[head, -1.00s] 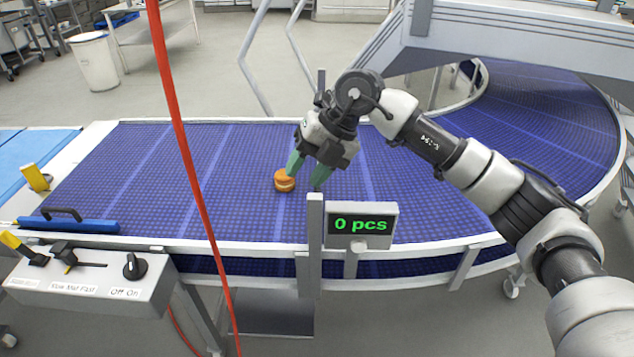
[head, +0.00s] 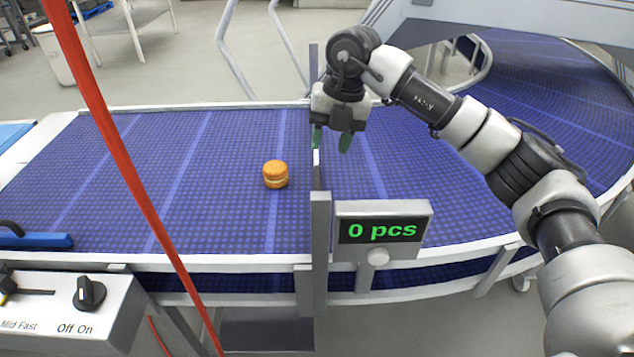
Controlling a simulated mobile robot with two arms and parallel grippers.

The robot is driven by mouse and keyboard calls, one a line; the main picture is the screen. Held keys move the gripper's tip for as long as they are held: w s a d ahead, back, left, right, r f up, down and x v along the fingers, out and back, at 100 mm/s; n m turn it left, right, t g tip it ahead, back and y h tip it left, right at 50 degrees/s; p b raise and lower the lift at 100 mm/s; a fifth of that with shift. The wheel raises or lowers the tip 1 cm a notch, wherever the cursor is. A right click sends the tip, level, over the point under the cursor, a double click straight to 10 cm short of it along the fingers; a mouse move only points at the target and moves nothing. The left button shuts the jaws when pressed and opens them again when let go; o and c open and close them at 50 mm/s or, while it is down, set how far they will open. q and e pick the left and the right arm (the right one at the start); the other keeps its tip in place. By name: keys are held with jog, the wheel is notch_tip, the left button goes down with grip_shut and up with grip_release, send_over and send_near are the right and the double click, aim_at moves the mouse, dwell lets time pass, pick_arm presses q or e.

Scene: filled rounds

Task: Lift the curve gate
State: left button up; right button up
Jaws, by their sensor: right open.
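The curve gate (head: 317,172) is a thin grey plate across the blue belt, seen nearly edge-on between a near post and a far post. My right gripper (head: 331,142) points down over the belt at the gate, its green fingertips apart and nothing held between them. Its left finger lines up with the gate's upper edge; I cannot tell whether they touch. The gripper hides part of the gate's far end. My left gripper is not in view.
One orange-brown filled round (head: 275,174) sits on the belt (head: 210,170) left of the gate. A counter display (head: 383,230) reads "0 pcs" beside the near post (head: 320,240). A control box (head: 70,305) stands front left.

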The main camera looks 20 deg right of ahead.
aim_at(318, 184)
jog(key=f, duration=0.3)
jog(key=a+f+p, duration=0.1)
jog(key=f, duration=0.2)
jog(key=a+f, duration=0.1)
jog(key=f, duration=0.2)
jog(key=shift+f+p, duration=0.3)
jog(key=shift+c, duration=0.3)
grip_shut()
jog(key=shift+r, duration=0.1)
